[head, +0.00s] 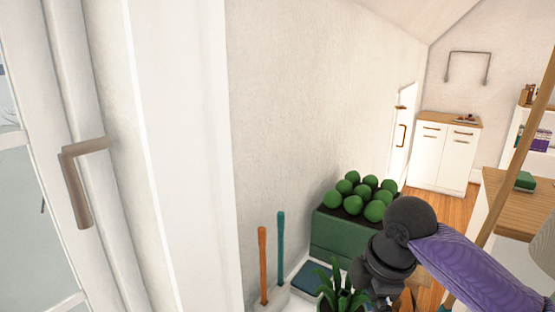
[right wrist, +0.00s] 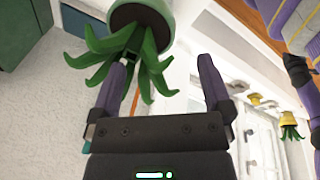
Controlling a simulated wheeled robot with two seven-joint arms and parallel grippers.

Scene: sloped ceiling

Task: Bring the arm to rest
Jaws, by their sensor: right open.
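My right arm (head: 470,270) comes into the head view from the lower right, with a purple link and a dark rounded joint. Its gripper cannot be made out clearly there. In the right wrist view my right gripper (right wrist: 165,63) is open, its two purple fingers wide apart with nothing held between them. A potted plant with thick green leaves (right wrist: 125,50) is close beyond the fingers, some leaves near the left finger. Whether they touch cannot be told. The plant also shows at the bottom of the head view (head: 343,292). My left gripper is not in view.
A green crate of round green produce (head: 365,200) stands by the wall. An orange handle (head: 262,265) and a teal handle (head: 280,245) stand upright near it. A glazed door with a handle (head: 82,180) is at left. A white cabinet (head: 443,160) stands at the back.

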